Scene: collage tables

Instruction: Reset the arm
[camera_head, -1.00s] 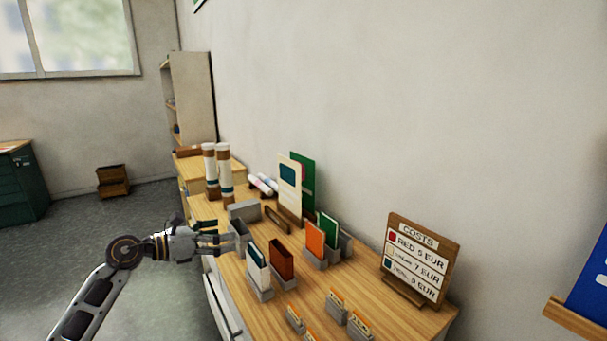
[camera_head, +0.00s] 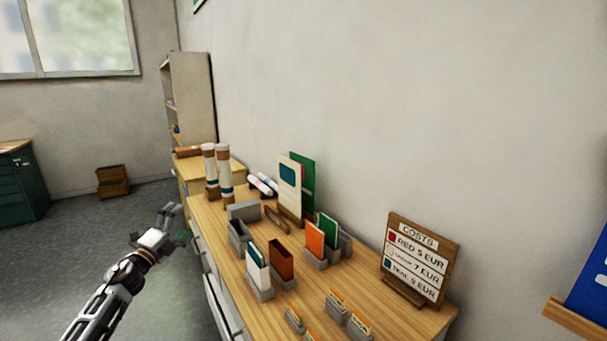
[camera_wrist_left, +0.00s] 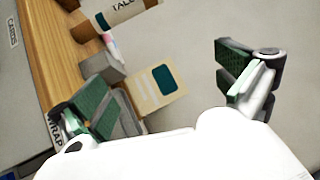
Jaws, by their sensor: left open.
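My left gripper (camera_head: 176,222) is in the air to the left of the wooden table (camera_head: 233,290), over the grey floor. It is open and empty, and apart from the table. In the left wrist view its two green-padded fingers (camera_wrist_left: 165,85) stand wide apart, with the table top and a cream card with a teal patch (camera_wrist_left: 160,88) beyond them. My right gripper is in neither view.
On the table stand grey holders with an orange card (camera_head: 314,240) and a brown one (camera_head: 281,260), an empty grey box (camera_head: 238,235), two upright tubes (camera_head: 225,172) and a COSTS sign (camera_head: 418,262). A dark green cabinet (camera_head: 20,185) is far left. Open floor lies between.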

